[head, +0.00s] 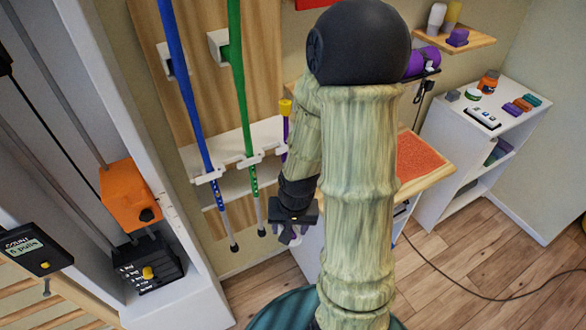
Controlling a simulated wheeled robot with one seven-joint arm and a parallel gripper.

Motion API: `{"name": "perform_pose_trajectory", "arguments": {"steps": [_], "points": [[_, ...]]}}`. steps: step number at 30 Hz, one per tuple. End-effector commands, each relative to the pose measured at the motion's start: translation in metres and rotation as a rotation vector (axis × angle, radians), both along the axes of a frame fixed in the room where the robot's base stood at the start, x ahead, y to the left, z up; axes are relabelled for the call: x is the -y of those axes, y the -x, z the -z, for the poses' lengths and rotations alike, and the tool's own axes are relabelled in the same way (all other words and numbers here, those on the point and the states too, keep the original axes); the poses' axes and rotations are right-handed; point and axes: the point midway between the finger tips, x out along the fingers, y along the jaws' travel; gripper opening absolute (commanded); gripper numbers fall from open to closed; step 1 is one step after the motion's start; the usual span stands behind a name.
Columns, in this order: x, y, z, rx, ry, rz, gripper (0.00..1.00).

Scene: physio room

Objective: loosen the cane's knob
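A blue cane (188,90) and a green cane (237,80) stand upright in a white rack (235,147) on the wooden wall panel. Both have rows of small holes in their lower shafts and dark tips. A purple shaft with a yellow top (286,108) stands right of the green cane, mostly hidden behind my arm. I cannot make out which cane has the knob. My gripper (290,238) points down, right of the green cane's tip and apart from it. Its fingers are small and dark, and I cannot tell whether they are open.
At left is a weight machine with an orange block (131,195), black weights (148,265) and a counter display (35,250). A table with a red mat (418,163) is behind my arm. A white shelf unit (462,135) stands at right. A cable (450,283) crosses the open floor.

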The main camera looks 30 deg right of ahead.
Motion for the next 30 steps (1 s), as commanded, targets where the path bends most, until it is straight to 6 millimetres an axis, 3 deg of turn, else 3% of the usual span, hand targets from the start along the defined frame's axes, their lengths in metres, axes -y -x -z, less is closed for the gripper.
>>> {"name": "perform_pose_trajectory", "arguments": {"steps": [1, 6, 15, 23, 26, 30], "points": [[0.006, 0.004, 0.022, -0.019, -0.037, 0.069, 0.53], [0.013, 0.008, 0.073, -0.042, -0.179, 0.302, 0.53], [0.003, 0.003, 0.134, -0.036, -0.529, 0.748, 0.53], [0.003, -0.026, 0.147, 0.023, -0.930, 1.165, 0.53], [0.013, -0.041, 0.141, 0.062, -1.110, 1.324, 0.53], [0.040, -0.060, 0.124, 0.134, -1.390, 1.532, 0.53]]}}
